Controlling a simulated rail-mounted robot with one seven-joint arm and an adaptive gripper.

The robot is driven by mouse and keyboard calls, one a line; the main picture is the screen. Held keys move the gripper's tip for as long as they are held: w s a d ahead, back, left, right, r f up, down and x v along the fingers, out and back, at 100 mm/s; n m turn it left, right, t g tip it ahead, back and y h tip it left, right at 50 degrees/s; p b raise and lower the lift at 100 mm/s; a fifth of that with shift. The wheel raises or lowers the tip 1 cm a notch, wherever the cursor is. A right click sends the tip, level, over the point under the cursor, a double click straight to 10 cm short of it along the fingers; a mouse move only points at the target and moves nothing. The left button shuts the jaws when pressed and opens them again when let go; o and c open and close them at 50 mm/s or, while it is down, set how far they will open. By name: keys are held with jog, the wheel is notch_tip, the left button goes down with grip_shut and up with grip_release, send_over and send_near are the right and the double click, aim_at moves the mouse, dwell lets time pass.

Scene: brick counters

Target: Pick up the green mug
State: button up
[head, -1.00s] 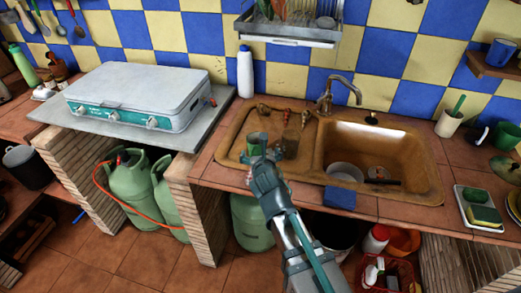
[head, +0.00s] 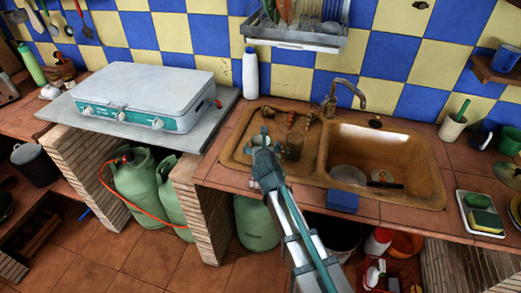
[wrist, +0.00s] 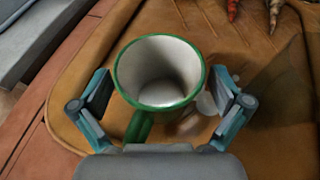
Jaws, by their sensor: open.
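A green mug (wrist: 158,75) with a white inside stands upright on the tan drainboard of the sink, its handle (wrist: 138,127) pointing toward my gripper (wrist: 161,92) in the wrist view. My gripper is open, with one finger on each side of the mug and gaps visible on both sides. In the head view, my gripper (head: 263,138) is over the left part of the drainboard and hides most or all of this mug. Another green mug (head: 509,138) stands at the far right of the counter.
A brownish glass (head: 292,146) stands just right of my gripper. Peppers (head: 291,118) lie behind it on the drainboard (head: 232,150). The sink basin (head: 400,153) with a bowl is to the right, and a white bottle (head: 250,74) stands behind.

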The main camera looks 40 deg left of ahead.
jog(key=c, duration=1.3)
jog(key=shift+r, duration=0.1)
jog(key=shift+c, duration=0.2)
